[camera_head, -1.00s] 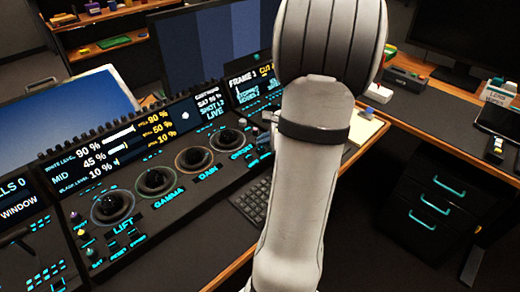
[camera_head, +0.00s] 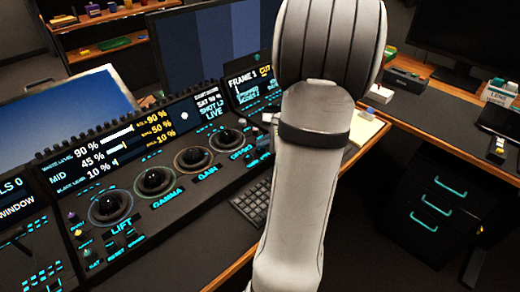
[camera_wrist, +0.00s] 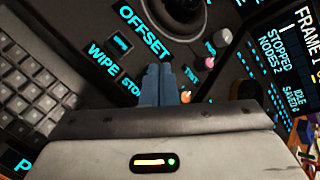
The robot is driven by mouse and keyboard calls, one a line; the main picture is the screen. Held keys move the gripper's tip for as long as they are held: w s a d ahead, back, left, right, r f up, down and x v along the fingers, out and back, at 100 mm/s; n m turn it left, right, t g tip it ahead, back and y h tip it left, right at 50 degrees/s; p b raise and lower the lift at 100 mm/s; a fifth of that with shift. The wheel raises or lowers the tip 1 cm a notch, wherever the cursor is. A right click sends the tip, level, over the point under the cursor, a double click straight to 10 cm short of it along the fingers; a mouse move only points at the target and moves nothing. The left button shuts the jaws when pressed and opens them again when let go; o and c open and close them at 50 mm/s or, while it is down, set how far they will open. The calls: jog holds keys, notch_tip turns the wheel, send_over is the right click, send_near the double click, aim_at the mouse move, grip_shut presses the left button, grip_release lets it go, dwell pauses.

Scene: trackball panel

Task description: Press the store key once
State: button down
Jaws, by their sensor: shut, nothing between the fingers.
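My gripper (camera_wrist: 158,70) shows in the wrist view as two blue fingers, closed together and empty. They are over the panel beside the STORE label (camera_wrist: 131,85), whose last letters they cover. The store key itself is hidden behind the fingers, so I cannot tell whether they touch it. The WIPE label (camera_wrist: 103,57) and its key (camera_wrist: 121,43) are just left of the fingers, below the large OFFSET label (camera_wrist: 145,33). In the head view my arm hides the gripper and this part of the panel.
A dark trackball (camera_wrist: 180,8) is above the fingers. A pink-tipped knob (camera_wrist: 208,62) and an orange knob (camera_wrist: 186,96) stand close on the right. A keyboard (camera_wrist: 35,95) lies to the left. The head view shows more trackballs (camera_head: 154,181) and a screen strip (camera_head: 125,135).

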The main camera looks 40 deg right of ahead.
jog(key=shift+f+b, duration=0.3)
jog(key=shift+f, duration=0.05)
jog(key=shift+r, duration=0.1)
dwell(0.4)
jog(key=shift+r+p, duration=0.7)
jog(key=shift+r, duration=0.2)
jog(key=shift+r, duration=0.1)
notch_tip(320, 180, up, 5)
jog(key=p, duration=0.3)
jog(key=shift+p, duration=0.4)
